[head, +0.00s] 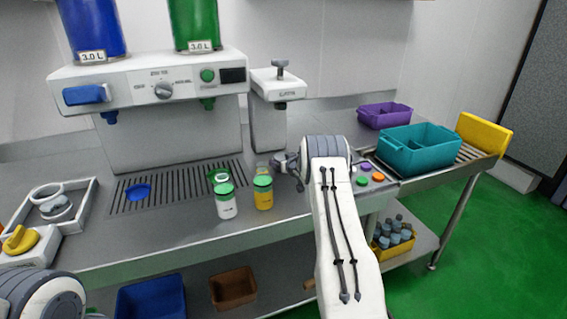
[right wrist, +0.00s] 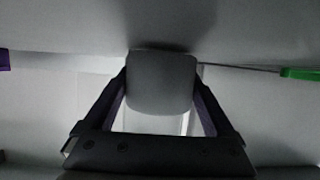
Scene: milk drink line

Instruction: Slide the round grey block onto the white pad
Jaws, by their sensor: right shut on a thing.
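A rounded grey block (right wrist: 162,85) fills the space between the two fingers of my right gripper in the right wrist view. My right gripper (head: 284,164) is shut on it. In the head view the gripper is over the counter, just right of the green-lidded bottles, and I cannot make out the block there. A pale patch (right wrist: 150,123) shows behind the block in the wrist view; I cannot tell whether it is the white pad or whether the block touches it. My left gripper is out of view; only part of my left arm shows at lower left.
Bottles with green lids (head: 225,200) stand left of my right gripper. A dispenser (head: 150,90) stands behind them. A panel with coloured buttons (head: 365,180) lies right of my arm. A teal crate (head: 418,150) and a purple crate (head: 384,116) are farther right.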

